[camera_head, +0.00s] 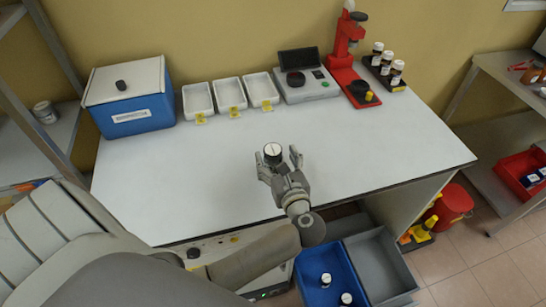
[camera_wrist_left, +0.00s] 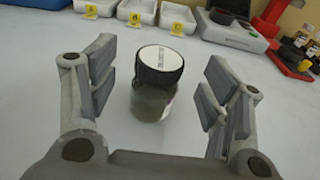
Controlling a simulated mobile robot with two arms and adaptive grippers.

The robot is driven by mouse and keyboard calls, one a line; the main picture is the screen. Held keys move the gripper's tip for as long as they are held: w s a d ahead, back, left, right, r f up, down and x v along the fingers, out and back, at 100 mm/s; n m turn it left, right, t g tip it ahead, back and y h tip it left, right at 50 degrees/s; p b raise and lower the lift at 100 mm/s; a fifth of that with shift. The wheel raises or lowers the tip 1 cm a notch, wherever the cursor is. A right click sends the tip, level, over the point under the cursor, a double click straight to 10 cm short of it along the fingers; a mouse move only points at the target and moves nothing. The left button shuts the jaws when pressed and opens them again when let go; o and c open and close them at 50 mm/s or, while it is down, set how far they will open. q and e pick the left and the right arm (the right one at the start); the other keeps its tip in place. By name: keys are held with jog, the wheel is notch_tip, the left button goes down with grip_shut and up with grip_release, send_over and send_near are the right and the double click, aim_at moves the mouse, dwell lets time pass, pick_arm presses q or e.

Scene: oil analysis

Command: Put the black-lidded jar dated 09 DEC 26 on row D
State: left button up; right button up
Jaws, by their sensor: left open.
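A jar with a black-rimmed, white-topped lid (camera_head: 272,153) stands upright on the white table. It also shows in the left wrist view as a clear jar (camera_wrist_left: 155,100) with dark contents. The writing on its lid is too small to read. My left gripper (camera_head: 280,160) is open around this jar; in the left wrist view its fingers (camera_wrist_left: 160,85) are on either side of it, with gaps on both sides. My right gripper is out of view. I cannot make out a row marked D.
White trays (camera_head: 229,94) with yellow tags, a blue box (camera_head: 128,100), a grey instrument (camera_head: 305,85) and a red press (camera_head: 345,55) line the back. A black rack with several jars (camera_head: 385,72) stands at right. A blue bin (camera_head: 325,270) holding jars is below.

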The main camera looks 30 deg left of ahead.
aim_at(274, 152)
pick_arm(q)
jog(key=p+x, duration=0.1)
jog(key=x, duration=0.2)
jog(key=shift+w+a, duration=0.25)
jog(key=shift+w+a+f, duration=0.1)
jog(key=shift+w+a, duration=0.1)
jog(key=shift+a, duration=0.05)
jog(key=shift+d, duration=0.1)
jog(key=shift+c, duration=1.2)
jog(key=c, duration=1)
